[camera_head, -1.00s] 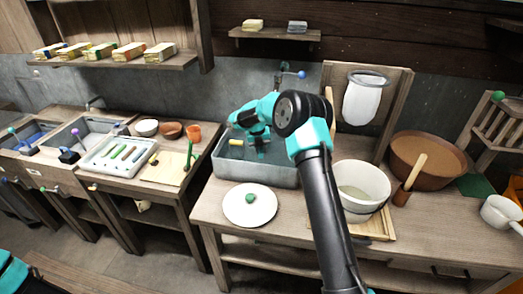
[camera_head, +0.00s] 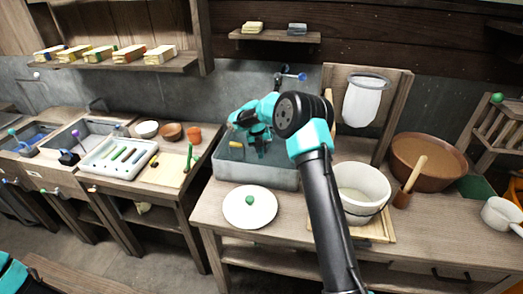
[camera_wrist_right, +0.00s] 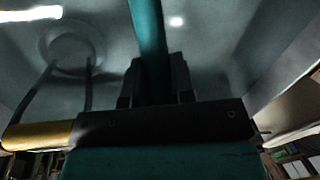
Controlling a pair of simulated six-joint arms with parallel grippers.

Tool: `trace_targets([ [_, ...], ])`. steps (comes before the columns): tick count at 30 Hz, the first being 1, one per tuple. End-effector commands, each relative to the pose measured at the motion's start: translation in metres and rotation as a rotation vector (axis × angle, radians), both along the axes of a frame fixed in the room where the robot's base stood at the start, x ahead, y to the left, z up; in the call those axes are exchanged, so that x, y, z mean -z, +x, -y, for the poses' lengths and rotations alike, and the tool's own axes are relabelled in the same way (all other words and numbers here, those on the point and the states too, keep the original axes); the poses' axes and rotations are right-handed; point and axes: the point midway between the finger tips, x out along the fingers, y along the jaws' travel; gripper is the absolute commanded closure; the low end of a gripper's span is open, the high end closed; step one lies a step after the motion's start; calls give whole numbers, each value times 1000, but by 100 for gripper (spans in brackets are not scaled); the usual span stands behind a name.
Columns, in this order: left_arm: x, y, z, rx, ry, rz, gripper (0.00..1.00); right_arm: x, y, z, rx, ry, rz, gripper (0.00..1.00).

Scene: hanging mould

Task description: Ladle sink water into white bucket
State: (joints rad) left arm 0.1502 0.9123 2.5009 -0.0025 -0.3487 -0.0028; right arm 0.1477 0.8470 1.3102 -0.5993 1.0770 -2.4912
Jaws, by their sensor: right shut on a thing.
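The grey sink (camera_head: 272,176) is set into the left part of the wooden counter, with greyish water in it. My right gripper (camera_head: 262,150) points down inside the sink. I cannot make out the ladle's bowl clearly. The white bucket (camera_head: 366,207) stands upright on a wooden board right of the sink, behind my right forearm, with something pale inside. My left gripper is out of view.
A white plate with a green knob (camera_head: 250,214) lies in front of the sink. A faucet (camera_head: 302,77) rises behind it. A white cloth bag (camera_head: 366,100) hangs above the bucket. A brown basin (camera_head: 432,150) and wooden mallet (camera_head: 405,192) are at the right.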

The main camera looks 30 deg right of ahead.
Motion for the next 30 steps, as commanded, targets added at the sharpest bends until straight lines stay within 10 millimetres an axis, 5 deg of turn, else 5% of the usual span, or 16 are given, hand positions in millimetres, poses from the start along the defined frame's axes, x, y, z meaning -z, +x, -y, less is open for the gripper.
trace_targets([
  [30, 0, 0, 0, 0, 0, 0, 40, -70, 1, 0, 0, -1, 4, 100],
])
